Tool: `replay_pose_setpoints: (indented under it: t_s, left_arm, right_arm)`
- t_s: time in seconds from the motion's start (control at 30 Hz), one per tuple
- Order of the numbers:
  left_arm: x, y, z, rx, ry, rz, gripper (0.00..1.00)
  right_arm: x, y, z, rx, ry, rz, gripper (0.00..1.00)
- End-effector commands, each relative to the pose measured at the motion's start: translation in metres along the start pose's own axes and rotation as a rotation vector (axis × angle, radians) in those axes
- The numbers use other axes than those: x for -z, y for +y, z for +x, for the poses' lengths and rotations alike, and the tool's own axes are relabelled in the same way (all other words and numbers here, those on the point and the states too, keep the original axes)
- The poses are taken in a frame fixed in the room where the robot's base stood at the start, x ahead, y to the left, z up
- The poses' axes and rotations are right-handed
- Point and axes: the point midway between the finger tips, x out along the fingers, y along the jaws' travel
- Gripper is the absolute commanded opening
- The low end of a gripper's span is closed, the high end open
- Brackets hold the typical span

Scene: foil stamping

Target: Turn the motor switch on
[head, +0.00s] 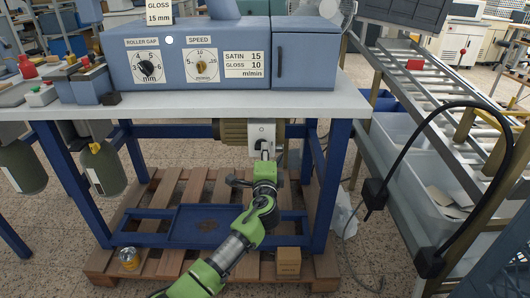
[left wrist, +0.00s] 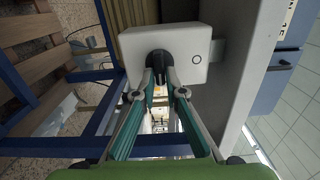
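The motor switch is a pale box (head: 262,130) under the front of the tabletop, beside the motor (head: 233,131). In the left wrist view the box (left wrist: 188,38) fills the top middle, with a dark round knob (left wrist: 160,58) and a small circle mark on its face. My left gripper (head: 264,154) reaches up to the box from below. In the left wrist view its two fingertips (left wrist: 159,80) are drawn close together on either side of the knob's grip. The fingertips partly hide the knob. My right gripper is not in view.
The blue machine (head: 200,65) with roller gap and speed dials stands on the white tabletop (head: 330,96) above. Blue table legs (head: 333,185) flank my left arm. A wooden pallet (head: 120,255) with a cardboard box (head: 288,262) lies below. A roller conveyor (head: 440,110) stands right.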

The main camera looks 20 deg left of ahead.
Motion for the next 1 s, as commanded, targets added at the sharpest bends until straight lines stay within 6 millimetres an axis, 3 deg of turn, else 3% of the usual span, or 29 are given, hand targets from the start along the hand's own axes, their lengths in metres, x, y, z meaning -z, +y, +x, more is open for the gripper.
replay_pose_setpoints:
  t_s: [0.53, 1.0]
  left_arm:
    - [0.001, 0.001, -0.009, -0.001, 0.001, -0.002, 0.26]
    - [0.001, 0.002, -0.089, -0.002, 0.003, -0.003, 0.26]
  right_arm:
    - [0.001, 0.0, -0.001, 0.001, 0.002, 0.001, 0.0]
    - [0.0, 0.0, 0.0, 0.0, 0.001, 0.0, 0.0]
